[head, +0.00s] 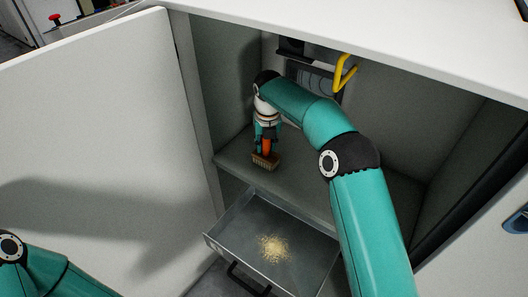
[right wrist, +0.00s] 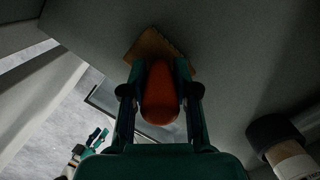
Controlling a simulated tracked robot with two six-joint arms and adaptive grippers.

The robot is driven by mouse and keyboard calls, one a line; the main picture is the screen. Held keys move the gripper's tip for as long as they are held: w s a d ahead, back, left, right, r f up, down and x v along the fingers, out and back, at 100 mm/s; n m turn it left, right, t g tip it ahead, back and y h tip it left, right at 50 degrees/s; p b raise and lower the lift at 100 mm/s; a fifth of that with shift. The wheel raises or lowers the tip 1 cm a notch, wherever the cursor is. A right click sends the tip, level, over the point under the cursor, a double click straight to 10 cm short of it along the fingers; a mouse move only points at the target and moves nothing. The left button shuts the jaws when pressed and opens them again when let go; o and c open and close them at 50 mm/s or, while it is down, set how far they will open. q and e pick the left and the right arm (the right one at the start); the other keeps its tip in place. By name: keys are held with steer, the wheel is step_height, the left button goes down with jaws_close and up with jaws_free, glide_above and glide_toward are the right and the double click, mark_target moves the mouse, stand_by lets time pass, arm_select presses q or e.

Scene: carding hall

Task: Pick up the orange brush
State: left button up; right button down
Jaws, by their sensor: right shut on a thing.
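The orange brush (head: 266,148) has an orange handle and a tan bristle end, which points down over the grey cabinet shelf. My right gripper (head: 265,133) is shut around its handle from above. In the right wrist view, the orange handle (right wrist: 160,92) sits between the two fingers of my right gripper (right wrist: 160,85), with the tan head (right wrist: 155,48) beyond them. I cannot tell whether the bristles touch the shelf. Of my left arm, only a part shows at the lower left of the head view; its gripper is not clearly seen there.
The white cabinet door (head: 95,140) stands open on the left. A metal drawer (head: 225,222) is pulled out below the shelf (head: 230,157), with a pile of tan crumbs (head: 273,248) in it. A yellow hooked handle (head: 345,73) is at the back. The cabinet walls and top enclose my right arm.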

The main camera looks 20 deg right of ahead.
step_height(320, 180, up, 10)
steer(key=p, duration=0.4)
